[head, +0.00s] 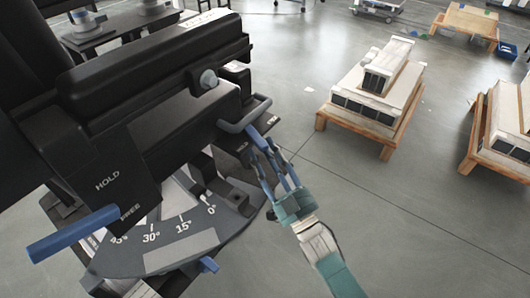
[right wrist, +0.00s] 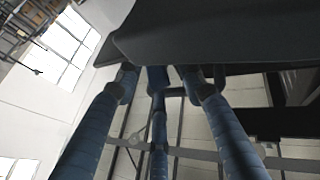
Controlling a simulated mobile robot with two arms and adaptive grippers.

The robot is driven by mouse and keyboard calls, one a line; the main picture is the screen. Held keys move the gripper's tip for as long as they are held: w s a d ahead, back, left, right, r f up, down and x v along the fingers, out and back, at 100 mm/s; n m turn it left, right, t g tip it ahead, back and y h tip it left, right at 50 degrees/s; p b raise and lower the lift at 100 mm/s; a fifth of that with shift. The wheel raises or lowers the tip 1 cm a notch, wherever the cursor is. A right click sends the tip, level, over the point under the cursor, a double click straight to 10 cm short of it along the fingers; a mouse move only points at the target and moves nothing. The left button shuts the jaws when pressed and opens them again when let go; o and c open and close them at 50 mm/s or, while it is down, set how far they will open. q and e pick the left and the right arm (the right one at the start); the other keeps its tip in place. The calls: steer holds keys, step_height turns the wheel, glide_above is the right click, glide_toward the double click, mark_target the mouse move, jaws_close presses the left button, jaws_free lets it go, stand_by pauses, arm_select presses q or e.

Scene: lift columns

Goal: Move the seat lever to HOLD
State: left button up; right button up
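A black machine head carries the labels HOLD (head: 107,180) and FREE (head: 130,212). A lever with a long blue handle (head: 72,232) sticks out to the left below them, its right end close to FREE. I cannot tell for certain that this is the seat lever. My right gripper (head: 264,152) is at the machine's right side, well away from that handle, near a bent grey bar (head: 243,116) and a small blue piece. In the right wrist view its blue fingers (right wrist: 158,82) are spread under a dark edge, holding nothing I can see. My left gripper is out of view.
An angle scale plate (head: 182,240) lies below the head, with a small blue knob (head: 208,264) at its edge. The grey floor between machine and pallets is clear.

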steer(key=v, duration=1.1)
steer(key=shift+s, duration=0.4)
steer(key=shift+d+f, duration=0.1)
